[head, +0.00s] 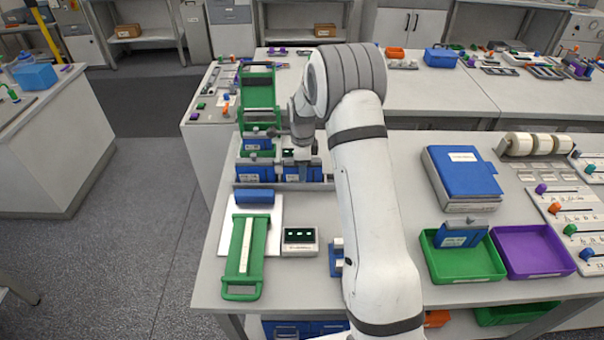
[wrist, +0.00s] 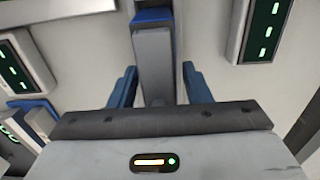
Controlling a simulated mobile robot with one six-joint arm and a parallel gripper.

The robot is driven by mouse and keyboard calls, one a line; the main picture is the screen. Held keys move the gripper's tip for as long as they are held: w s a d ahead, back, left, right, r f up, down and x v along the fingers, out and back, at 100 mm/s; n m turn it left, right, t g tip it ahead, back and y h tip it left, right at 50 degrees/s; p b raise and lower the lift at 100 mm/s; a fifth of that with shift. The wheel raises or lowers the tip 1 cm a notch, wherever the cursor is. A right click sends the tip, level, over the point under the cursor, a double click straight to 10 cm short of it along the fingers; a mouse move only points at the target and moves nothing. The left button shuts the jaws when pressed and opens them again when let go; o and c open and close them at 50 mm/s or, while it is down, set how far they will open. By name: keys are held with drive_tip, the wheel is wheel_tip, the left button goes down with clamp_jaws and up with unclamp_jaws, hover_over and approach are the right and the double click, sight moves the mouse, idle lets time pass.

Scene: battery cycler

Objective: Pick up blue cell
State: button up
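Several blue cells with grey tops and white labels stand in the rack at the back left of the table; one blue cell (head: 254,171) is at its left front. Another blue cell (head: 461,236) leans in the green tray (head: 455,280) on the right. My gripper (head: 301,160) is over the rack, beside a small dark display. In the wrist view my gripper's two blue fingers (wrist: 160,88) stand apart. A grey bar-like piece with a blue band (wrist: 153,17) lies between them, with gaps on both sides. I cannot tell which cell it belongs to.
A purple tray (head: 537,254) sits right of the green tray. A large blue-topped box (head: 462,175) stands behind them. A green-handled press (head: 243,255) and a small display unit (head: 299,241) are at the front left. My arm hides part of the middle of the table.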

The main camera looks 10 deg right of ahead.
clamp_jaws()
drive_tip(key=shift+r, duration=0.1)
idle(0.4)
